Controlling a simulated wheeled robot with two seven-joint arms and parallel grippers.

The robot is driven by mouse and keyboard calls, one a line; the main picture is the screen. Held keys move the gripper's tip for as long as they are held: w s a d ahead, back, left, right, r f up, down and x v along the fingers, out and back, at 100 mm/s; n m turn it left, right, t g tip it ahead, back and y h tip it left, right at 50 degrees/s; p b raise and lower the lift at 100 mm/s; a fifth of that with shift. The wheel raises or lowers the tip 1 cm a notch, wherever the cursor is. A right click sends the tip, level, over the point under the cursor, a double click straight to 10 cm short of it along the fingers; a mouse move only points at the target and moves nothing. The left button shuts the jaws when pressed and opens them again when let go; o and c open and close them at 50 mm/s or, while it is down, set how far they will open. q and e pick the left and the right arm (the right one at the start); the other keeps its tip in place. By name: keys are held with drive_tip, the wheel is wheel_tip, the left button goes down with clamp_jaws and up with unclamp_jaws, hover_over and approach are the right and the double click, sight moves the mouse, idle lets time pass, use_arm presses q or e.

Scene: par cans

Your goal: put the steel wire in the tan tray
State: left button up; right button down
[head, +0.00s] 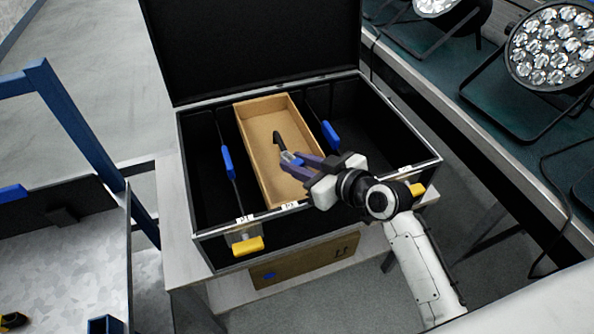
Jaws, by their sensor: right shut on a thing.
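The tan tray (256,128) is an open rectangular box in the middle bay of an open black case. My right gripper (287,160) reaches in from the lower right over the tray. It is shut on a thin dark piece with a bent end (277,138), which I take to be the steel wire. The piece shows over the inside of the tray; whether it touches the tray floor I cannot tell. The jaws hide part of it. My left gripper is out of view.
The black case (323,219) has its lid up behind and dark bays either side of the tray. Dividers carry blue grips (227,162). Stage lights (549,46) stand on a bench at the upper right. A blue frame (70,115) stands at the left.

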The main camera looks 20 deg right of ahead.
drive_tip(key=shift+f, duration=1.2)
drive_tip(key=shift+f, duration=0.15)
drive_tip(key=shift+f+b, duration=0.5)
drive_tip(key=shift+b, duration=0.05)
drive_tip(key=c, duration=1.5)
unclamp_jaws()
drive_tip(key=shift+r, duration=0.25)
drive_tip(key=shift+r+p, duration=0.55)
drive_tip(key=shift+p, duration=0.05)
drive_tip(key=v, duration=1.2)
drive_tip(key=shift+f, duration=0.1)
